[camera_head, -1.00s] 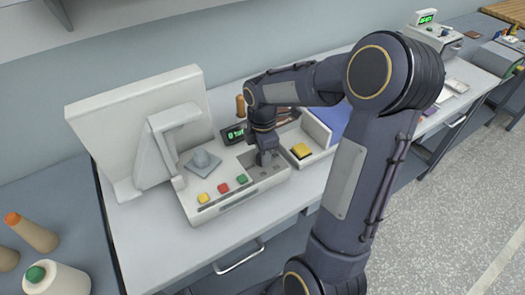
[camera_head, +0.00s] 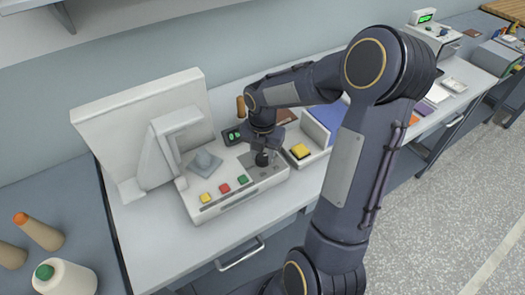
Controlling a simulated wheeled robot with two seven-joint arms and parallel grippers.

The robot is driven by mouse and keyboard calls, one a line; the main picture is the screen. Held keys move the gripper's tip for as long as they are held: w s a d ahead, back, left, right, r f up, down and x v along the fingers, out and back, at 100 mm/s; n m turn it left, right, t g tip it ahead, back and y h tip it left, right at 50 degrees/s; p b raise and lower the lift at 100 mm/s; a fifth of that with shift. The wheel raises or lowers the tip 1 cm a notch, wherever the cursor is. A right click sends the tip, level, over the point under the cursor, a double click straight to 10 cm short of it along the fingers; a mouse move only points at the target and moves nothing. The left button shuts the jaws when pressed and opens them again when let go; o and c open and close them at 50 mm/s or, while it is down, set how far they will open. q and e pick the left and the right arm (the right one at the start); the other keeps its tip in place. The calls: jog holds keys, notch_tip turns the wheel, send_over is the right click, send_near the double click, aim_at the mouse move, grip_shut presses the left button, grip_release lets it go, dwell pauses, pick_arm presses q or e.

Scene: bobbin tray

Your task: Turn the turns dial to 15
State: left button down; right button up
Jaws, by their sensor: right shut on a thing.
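The winding machine (camera_head: 238,205) is a pale box on the bench with yellow, red and green buttons along its front. The dark turns dial (camera_head: 262,159) sits on its top panel, towards the right. My right gripper (camera_head: 264,150) comes down from above and is shut on the dial, whose upper part the fingers hide. A small green-lit display (camera_head: 234,135) stands behind the panel; the arm partly covers it and its number is not readable. My left gripper is not in view.
A large pale panel on a bracket (camera_head: 140,120) stands at the left of the machine. A yellow push button (camera_head: 300,151) is close to the right of my gripper. Thread cones (camera_head: 62,277) stand at lower left.

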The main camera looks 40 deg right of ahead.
aim_at(262, 157)
jog(key=shift+n, duration=0.5)
jog(key=o, duration=1)
notch_tip(262, 157, up, 8)
jog(key=shift+f, duration=0.1)
dwell(0.4)
